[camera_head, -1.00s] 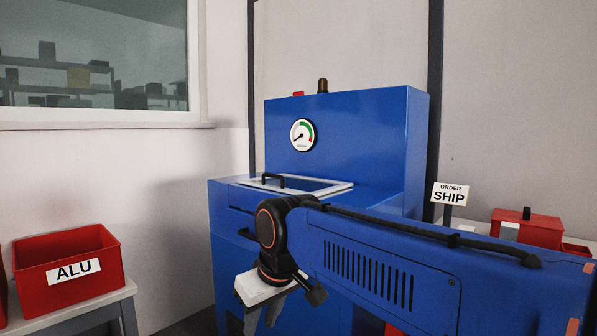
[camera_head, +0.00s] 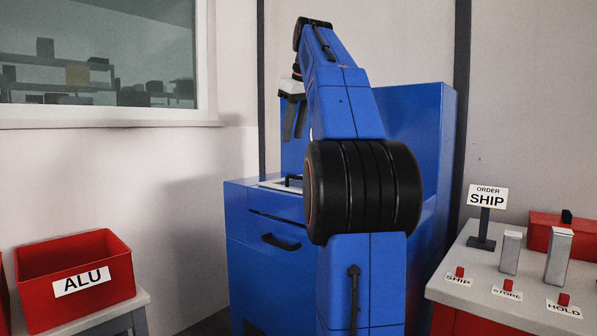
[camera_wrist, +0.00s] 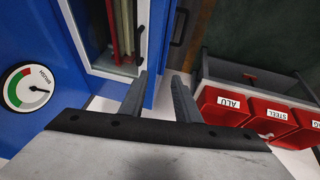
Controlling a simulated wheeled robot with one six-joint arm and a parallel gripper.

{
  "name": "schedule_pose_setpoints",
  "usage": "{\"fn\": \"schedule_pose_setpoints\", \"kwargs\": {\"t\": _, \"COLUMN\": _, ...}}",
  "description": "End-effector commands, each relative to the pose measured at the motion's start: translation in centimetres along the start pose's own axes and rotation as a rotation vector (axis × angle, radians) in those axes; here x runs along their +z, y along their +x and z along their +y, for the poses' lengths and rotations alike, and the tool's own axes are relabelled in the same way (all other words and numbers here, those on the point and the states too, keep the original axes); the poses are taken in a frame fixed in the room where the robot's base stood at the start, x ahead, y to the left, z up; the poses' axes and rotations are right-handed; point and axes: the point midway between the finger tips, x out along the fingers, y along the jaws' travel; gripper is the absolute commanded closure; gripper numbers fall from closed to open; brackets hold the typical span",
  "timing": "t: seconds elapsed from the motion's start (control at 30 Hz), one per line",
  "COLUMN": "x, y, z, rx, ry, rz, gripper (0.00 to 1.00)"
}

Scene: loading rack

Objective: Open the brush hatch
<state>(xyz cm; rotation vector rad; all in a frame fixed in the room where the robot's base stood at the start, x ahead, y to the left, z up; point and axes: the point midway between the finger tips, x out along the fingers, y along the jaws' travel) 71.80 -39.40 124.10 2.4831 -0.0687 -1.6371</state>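The brush hatch (camera_head: 270,184) is a light-framed lid lying flat on top of the blue machine (camera_head: 262,222). It has a black bar handle (camera_head: 293,179), partly hidden by my arm. In the wrist view the hatch frame (camera_wrist: 82,35) is at the top, with its handle (camera_wrist: 138,46) on the right side and reddish bars showing inside the frame. My gripper (camera_head: 294,138) hangs above the hatch, fingers down, apart and empty. In the wrist view my gripper (camera_wrist: 161,90) shows both fingers spread, just off the handle and not touching it.
A gauge marked BRUSH (camera_wrist: 29,87) is on the machine's back panel. A second black handle (camera_head: 281,242) is on its front. A red ALU bin (camera_head: 75,281) stands at left. A table (camera_head: 485,275) with buttons and a SHIP sign (camera_head: 487,197) stands at right.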

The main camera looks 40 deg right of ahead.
Motion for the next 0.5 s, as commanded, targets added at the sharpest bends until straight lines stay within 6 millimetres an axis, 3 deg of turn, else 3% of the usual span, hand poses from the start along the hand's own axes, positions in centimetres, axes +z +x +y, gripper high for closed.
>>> {"fn": "schedule_pose_setpoints", "kwargs": {"t": 0.03, "x": 0.0, "y": -0.5, "z": 1.7, "rx": 0.007, "ry": -0.003, "rz": -0.001, "gripper": 0.71}}
{"fn": "schedule_pose_setpoints", "kwargs": {"t": 0.2, "x": 0.2, "y": -1.7, "z": 4.8, "rx": 0.018, "ry": -0.024, "rz": -0.003, "gripper": 0.71}}
{"fn": "schedule_pose_setpoints", "kwargs": {"t": 0.37, "x": 0.4, "y": -1.9, "z": 5.7, "rx": 0.021, "ry": -0.032, "rz": -0.005, "gripper": 0.71}}
{"fn": "schedule_pose_setpoints", "kwargs": {"t": 0.5, "x": 0.4, "y": -0.8, "z": 5.7, "rx": 0.018, "ry": -0.033, "rz": -0.006, "gripper": 0.71}}
